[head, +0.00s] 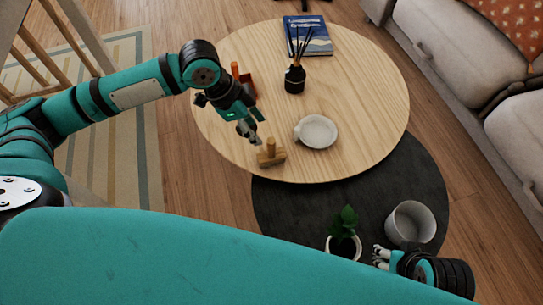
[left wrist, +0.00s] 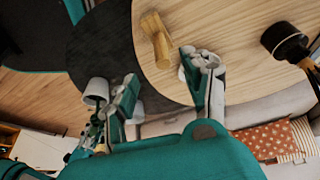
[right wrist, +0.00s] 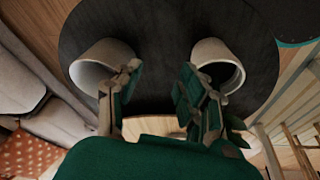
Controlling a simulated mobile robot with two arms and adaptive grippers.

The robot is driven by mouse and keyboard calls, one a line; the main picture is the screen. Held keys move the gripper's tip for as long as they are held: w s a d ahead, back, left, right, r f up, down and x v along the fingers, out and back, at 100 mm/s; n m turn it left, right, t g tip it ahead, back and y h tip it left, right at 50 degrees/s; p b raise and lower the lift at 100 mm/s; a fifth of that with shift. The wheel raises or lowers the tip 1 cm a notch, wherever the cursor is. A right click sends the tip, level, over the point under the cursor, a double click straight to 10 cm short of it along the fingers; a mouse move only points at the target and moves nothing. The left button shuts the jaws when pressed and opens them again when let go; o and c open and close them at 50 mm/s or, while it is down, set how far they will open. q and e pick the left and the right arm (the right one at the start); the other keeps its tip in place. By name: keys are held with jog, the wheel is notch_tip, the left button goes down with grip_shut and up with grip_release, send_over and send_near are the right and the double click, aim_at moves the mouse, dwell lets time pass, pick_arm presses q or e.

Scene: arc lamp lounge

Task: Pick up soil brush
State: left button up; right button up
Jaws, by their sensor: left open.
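The soil brush (head: 270,157) is a small light wooden piece with a block-like base and a stubby upright handle. It rests at the near edge of the round wooden table and also shows at the top of the left wrist view (left wrist: 158,42). My left gripper (head: 254,138) is open and empty, just above and to the left of the brush in the head view. In the left wrist view the brush lies beyond the fingertips, apart from them. My right gripper (head: 380,257) is low at the near right, fingers spread and empty, with no contact with the brush.
On the table (head: 370,110) stand a white saucer (head: 318,132) close right of the brush, a black reed diffuser (head: 295,80), a blue book (head: 307,35) and an orange item (head: 236,70) behind my left gripper. Near my right gripper are a white pot (head: 411,222) and a potted plant (head: 344,240).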

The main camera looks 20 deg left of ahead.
aim_at(271, 147)
pick_arm(q)
jog(key=b+x, duration=0.1)
jog(key=x, duration=0.4)
jog(key=shift+w+d+f, duration=0.1)
jog(key=shift+f, duration=0.15)
jog(key=b+x, duration=0.2)
jog(key=x, duration=0.2)
jog(key=shift+d+f, duration=0.15)
jog(key=shift+f, duration=0.2)
jog(key=shift+w+d+f, duration=0.1)
jog(key=shift+f, duration=0.1)
grip_shut()
pick_arm(e)
jog(key=w+a+r+t, duration=0.1)
jog(key=w+t, duration=0.2)
jog(key=w, duration=0.2)
jog(key=w+a+r+t+y, duration=0.1)
jog(key=w+a+r+t, duration=0.1)
jog(key=w, duration=0.4)
jog(key=shift+a+r+t+y, duration=0.2)
jog(key=shift+a+t+y, duration=0.1)
jog(key=shift+t, duration=0.4)
